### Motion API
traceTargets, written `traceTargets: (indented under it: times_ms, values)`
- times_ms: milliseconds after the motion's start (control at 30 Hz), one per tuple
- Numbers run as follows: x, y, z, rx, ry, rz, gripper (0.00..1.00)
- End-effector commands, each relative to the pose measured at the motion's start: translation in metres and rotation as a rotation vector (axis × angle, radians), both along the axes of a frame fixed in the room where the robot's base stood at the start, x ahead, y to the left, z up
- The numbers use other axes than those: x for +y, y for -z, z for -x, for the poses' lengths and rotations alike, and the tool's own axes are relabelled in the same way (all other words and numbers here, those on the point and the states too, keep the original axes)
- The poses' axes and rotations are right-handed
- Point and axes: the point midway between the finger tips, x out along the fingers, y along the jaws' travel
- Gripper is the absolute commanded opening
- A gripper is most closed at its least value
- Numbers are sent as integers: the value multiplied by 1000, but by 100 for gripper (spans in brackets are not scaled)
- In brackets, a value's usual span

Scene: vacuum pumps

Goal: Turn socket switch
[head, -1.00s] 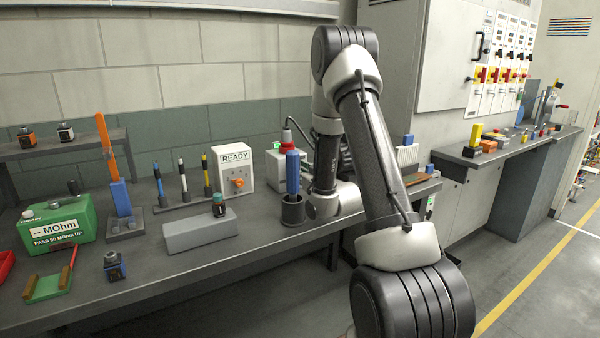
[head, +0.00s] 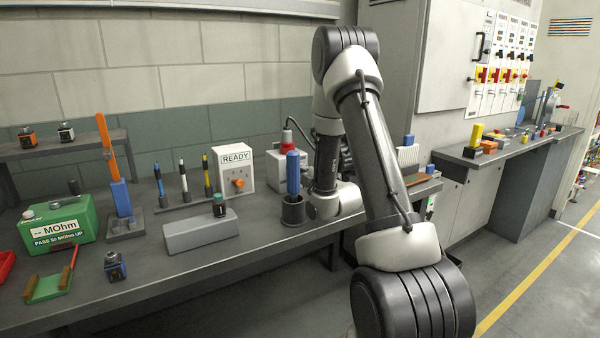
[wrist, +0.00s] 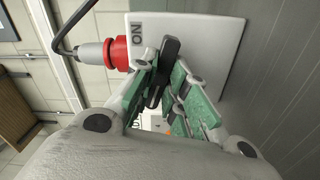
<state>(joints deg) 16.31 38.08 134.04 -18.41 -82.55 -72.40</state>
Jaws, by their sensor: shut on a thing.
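The socket is a white box with an ON label in the wrist view (wrist: 205,32). A red plug (wrist: 117,53) with a dark cable sits in its side. In the head view the socket box (head: 273,160) stands at the back of the bench, partly hidden by my arm, and its red plug (head: 287,147) shows. The black switch handle (wrist: 170,48) stands out from the box face. My gripper (wrist: 163,82), with green finger pads, is shut on this handle, one finger on each side. In the head view my arm hides the gripper and the handle.
On the same bench are a READY box (head: 233,168), a blue tool in a dark holder (head: 293,208), a grey block (head: 200,232) and a green MOhm meter (head: 58,222). A second bench (head: 500,152) with small items stands at the right. The floor in front is clear.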

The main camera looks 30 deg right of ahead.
Motion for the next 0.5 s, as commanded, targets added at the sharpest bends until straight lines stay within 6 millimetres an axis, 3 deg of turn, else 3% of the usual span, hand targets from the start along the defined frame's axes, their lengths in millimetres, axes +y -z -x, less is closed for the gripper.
traceTargets:
  times_ms: [100,133,233,500]
  values:
    - [0,0,0,-7,0,246,0]
    - [0,0,0,-8,0,257,18]
    - [0,0,0,-7,0,249,36]
    - [0,0,0,-7,0,247,37]
